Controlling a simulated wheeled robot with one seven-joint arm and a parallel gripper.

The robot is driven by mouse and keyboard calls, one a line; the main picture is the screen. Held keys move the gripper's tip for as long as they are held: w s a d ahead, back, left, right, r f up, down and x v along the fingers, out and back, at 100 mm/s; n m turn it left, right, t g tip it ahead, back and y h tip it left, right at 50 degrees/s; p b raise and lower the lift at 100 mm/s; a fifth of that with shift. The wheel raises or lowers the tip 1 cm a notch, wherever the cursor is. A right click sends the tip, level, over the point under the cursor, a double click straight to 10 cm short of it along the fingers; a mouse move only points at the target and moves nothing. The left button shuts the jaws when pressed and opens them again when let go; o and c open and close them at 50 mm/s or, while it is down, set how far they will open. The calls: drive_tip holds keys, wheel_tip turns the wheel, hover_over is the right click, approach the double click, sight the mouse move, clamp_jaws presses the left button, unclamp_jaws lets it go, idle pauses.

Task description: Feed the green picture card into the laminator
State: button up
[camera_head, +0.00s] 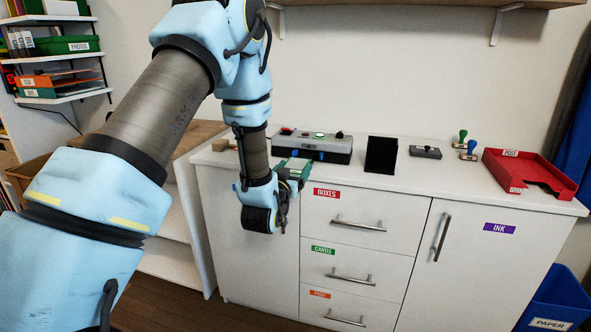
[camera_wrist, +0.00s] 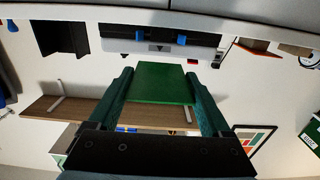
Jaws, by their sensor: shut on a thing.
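The green picture card (camera_wrist: 163,83) is gripped between the two teal fingers of my gripper (camera_wrist: 160,92) in the wrist view. Its free edge points at the laminator (camera_wrist: 158,48), with a narrow gap showing between them. In the head view the laminator (camera_head: 312,146) is a grey and black box on the cabinet top, with blue marks on its front and a green light on top. My gripper (camera_head: 297,172) is just in front of it, by the cabinet's front edge. My wrist hides much of the card in the head view.
A black angled stand (camera_head: 381,155) is right of the laminator. Farther right are an ink pad (camera_head: 425,152), stamps (camera_head: 468,150) and a red tray (camera_head: 527,172). A wall shelf (camera_head: 400,5) hangs above. The cabinet top (camera_head: 352,171) is bare along its front.

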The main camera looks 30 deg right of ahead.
drive_tip(key=shift+w+d+f, duration=0.25)
drive_tip(key=shift+w+d, duration=0.35)
drive_tip(key=shift+w+d+f, duration=0.25)
drive_tip(key=shift+w+d, duration=0.3)
drive_tip(key=shift+w, duration=0.1)
drive_tip(key=shift+w+d+f, duration=0.25)
drive_tip(key=shift+w+d, duration=0.35)
drive_tip(key=shift+b+x, duration=0.8)
drive_tip(key=shift+x, duration=1.1)
drive_tip(key=shift+b+x, duration=0.85)
drive_tip(key=shift+x, duration=0.35)
drive_tip(key=o, duration=0.9)
drive_tip(key=shift+f, duration=0.1)
drive_tip(key=shift+b+v, duration=0.7)
drive_tip(key=shift+v, duration=3.3)
